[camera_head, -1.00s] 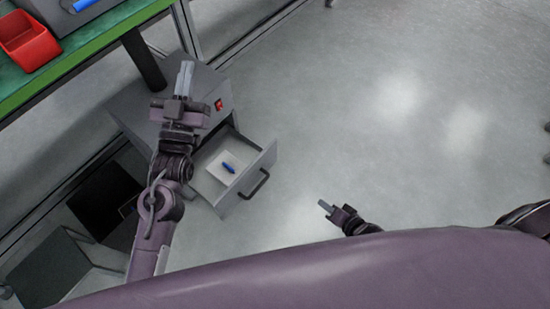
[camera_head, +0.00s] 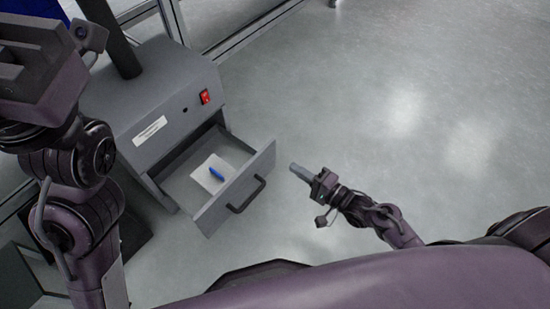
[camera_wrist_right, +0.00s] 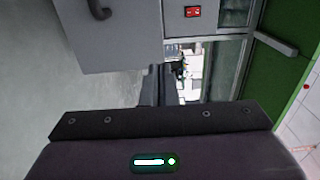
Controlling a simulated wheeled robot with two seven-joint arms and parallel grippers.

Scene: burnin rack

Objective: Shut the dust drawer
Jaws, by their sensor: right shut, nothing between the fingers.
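The dust drawer (camera_head: 225,200) stands pulled out of a grey cabinet (camera_head: 160,90), with a dark bar handle (camera_head: 247,195) on its front. A blue object (camera_head: 216,172) lies on a white sheet inside it. My right gripper (camera_head: 295,169) is shut and empty, a little to the right of the drawer front and apart from it. In the right wrist view the grey drawer front (camera_wrist_right: 110,40) fills the upper left, beyond the fingers (camera_wrist_right: 162,88). My left gripper (camera_head: 38,75) is at the upper left; its fingers do not show clearly.
A red switch (camera_head: 205,97) is on the cabinet face above the drawer. Grey floor (camera_head: 400,120) to the right is clear. A green edge (camera_wrist_right: 290,65) shows at the right of the wrist view.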

